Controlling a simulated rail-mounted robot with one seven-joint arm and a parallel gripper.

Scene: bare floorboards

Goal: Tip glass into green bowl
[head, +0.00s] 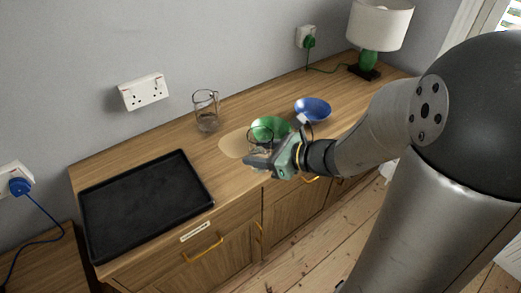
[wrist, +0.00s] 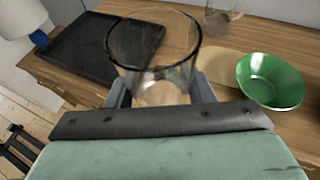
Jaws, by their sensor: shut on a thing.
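A clear glass (wrist: 152,62) is held between the fingers of my gripper (wrist: 160,95), upright or nearly so in the wrist view. I cannot tell for certain whether it holds anything. In the head view my gripper (head: 262,160) is at the front edge of the sideboard, with the glass (head: 261,135) in front of the green bowl. The green bowl (head: 270,124) stands on the sideboard, partly hidden by the glass and gripper. In the wrist view the green bowl (wrist: 271,82) is right of the glass, apart from it, and its visible inside looks empty.
A blue bowl (head: 313,108) stands right of the green bowl. A glass jug (head: 206,110) is behind to the left. A black tray (head: 145,203) covers the left of the sideboard (head: 235,112). A lamp (head: 380,28) is at the far right. A pale round patch (head: 232,145) lies beside the green bowl.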

